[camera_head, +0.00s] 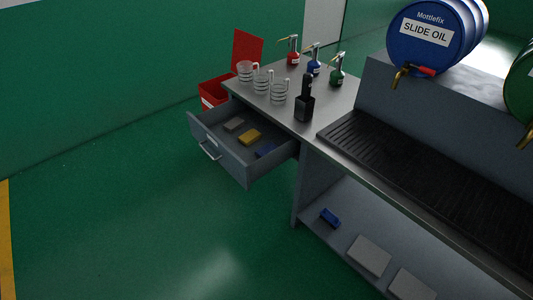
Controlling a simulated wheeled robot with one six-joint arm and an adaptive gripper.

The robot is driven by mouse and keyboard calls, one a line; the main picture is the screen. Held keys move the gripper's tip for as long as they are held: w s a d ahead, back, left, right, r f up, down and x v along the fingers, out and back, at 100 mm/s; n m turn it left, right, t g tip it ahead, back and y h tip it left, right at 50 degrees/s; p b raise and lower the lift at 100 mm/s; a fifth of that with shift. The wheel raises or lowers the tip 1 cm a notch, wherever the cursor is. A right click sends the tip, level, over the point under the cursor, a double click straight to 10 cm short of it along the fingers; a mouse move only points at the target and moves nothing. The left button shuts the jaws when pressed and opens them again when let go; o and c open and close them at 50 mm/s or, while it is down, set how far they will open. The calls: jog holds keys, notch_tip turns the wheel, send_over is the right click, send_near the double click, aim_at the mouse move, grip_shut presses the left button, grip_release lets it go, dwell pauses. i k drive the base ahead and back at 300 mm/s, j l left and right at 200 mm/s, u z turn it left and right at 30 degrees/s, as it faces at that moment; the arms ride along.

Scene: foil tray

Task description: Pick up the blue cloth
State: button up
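An open drawer (221,160) juts out from the left end of a metal workbench. Three small flat items lie in it: a grey one (234,124), a yellow one (250,137) and a dark blue one (264,151). The dark blue one lies nearest the bench and looks like a folded cloth. A second blue item (330,217) lies on the lower shelf under the bench. It is small, and I cannot tell whether it is cloth. My gripper is not in view.
On the bench top (327,108) stand three clear mugs (262,82), red, blue and green pump cans (337,72) and a black bottle-like object (305,102). A blue oil drum (425,38) stands above a black grate (440,172). Green floor (130,220) is clear.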

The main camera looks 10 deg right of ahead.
aim_at(266, 149)
jog(key=u, duration=2.25)
jog(key=z, duration=2.25)
jog(key=i+j+z, duration=0.15)
jog(key=j, duration=0.3)
jog(key=i+j+z, duration=0.1)
jog(key=i+j, duration=0.15)
jog(key=j, duration=0.2)
jog(key=i+j+z, duration=0.15)
jog(key=j, duration=0.35)
jog(key=i+j+z, duration=0.1)
jog(key=j, duration=0.4)
jog(key=i+j+z, duration=0.15)
jog(key=j, duration=0.35)
jog(key=i+j+z, duration=0.1)
jog(key=j, duration=0.4)
jog(key=i+j+z, duration=0.15)
jog(key=j, duration=0.4)
jog(key=k, duration=0.05)
